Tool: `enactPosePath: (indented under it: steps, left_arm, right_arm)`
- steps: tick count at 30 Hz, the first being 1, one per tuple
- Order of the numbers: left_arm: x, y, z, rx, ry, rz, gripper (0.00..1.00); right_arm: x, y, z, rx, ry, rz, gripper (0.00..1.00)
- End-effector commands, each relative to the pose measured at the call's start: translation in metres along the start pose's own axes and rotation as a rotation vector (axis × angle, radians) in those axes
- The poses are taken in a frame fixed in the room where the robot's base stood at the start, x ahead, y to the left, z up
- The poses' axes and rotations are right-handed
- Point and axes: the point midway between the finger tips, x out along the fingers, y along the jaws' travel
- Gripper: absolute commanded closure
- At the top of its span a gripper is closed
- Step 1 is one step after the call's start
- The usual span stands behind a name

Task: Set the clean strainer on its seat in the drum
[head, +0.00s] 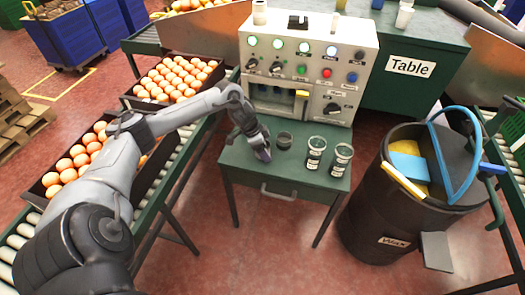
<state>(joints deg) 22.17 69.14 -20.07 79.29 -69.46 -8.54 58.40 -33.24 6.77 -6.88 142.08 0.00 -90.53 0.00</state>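A black drum (365,205) labelled Wax stands at the right. A dark half-disc (462,150) and an upright blue hoop (433,148) are at its top, with a blue block (410,168) and yellow material inside. I cannot tell which piece is the strainer, and the seat is not clear to see. My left gripper (262,153) points down over the small green table, just left of a small dark cup (284,140); its finger gap does not show.
Two labelled glass jars (315,152) stand on the small table (290,170). A control panel machine (305,62) stands behind it. Open floor (285,235) lies between table and drum.

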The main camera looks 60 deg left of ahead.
Motion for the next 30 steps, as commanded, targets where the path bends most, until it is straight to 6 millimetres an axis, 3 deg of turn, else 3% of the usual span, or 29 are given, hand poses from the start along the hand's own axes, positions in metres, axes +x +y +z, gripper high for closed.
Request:
enactPosePath:
  steps: [1, 9, 20, 30]
  left_arm:
    - [0.000, 0.000, 0.000, 0.000, 0.000, 0.000, 0.29]
    - [0.000, 0.000, 0.000, 0.000, 0.000, 0.000, 0.71]
    - [-0.006, 0.000, -0.002, 0.000, 0.000, 0.000, 0.71]
    - [-0.045, -0.001, -0.019, 0.001, 0.002, -0.001, 0.71]
  right_arm:
    - [0.000, 0.000, 0.000, 0.001, 0.001, -0.001, 1.00]
    - [0.000, -0.001, 0.000, 0.003, 0.001, -0.003, 1.00]
    - [-0.004, 0.000, -0.001, -0.001, 0.001, 0.000, 1.00]
    - [-0.028, 0.003, -0.009, -0.007, 0.000, 0.005, 1.00]
